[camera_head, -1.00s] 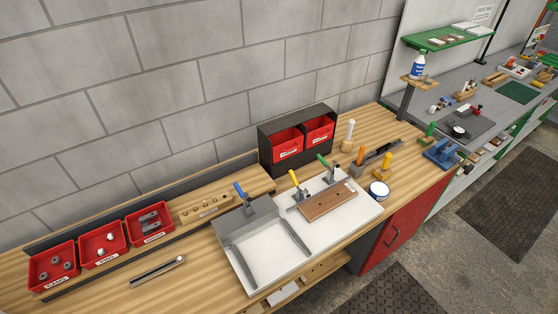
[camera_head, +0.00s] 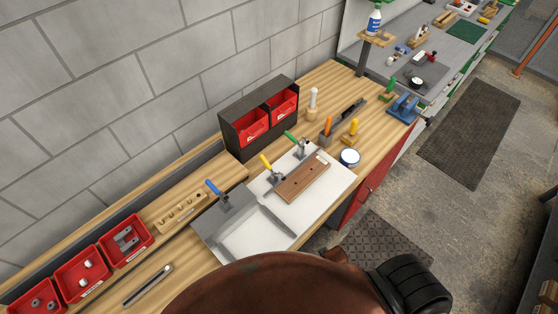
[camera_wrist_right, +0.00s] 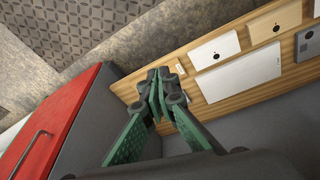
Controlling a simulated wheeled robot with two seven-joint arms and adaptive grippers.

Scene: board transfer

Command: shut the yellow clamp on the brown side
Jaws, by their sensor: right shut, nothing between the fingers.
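The yellow clamp (camera_head: 266,162) stands at the left end of the brown board (camera_head: 302,179), on the white plate (camera_head: 328,192). Its yellow handle stands raised and leans to the upper left. A green-handled clamp (camera_head: 292,138) stands behind the same board, its handle also raised. A blue-handled clamp (camera_head: 214,189) stands at the grey tray to the left. My right gripper (camera_wrist_right: 160,84) shows in the right wrist view, shut and empty, over a wooden shelf and away from the clamps. My left gripper is in no view.
The grey tray (camera_head: 206,228) adjoins the white plate. Red bins (camera_head: 126,239) are at left, and a dark rack (camera_head: 235,136) is behind. A white-blue tin (camera_head: 349,158) and orange and yellow-handled tools are at right. The wooden shelf (camera_wrist_right: 200,108) holds several flat plates, beside a red door (camera_wrist_right: 62,120).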

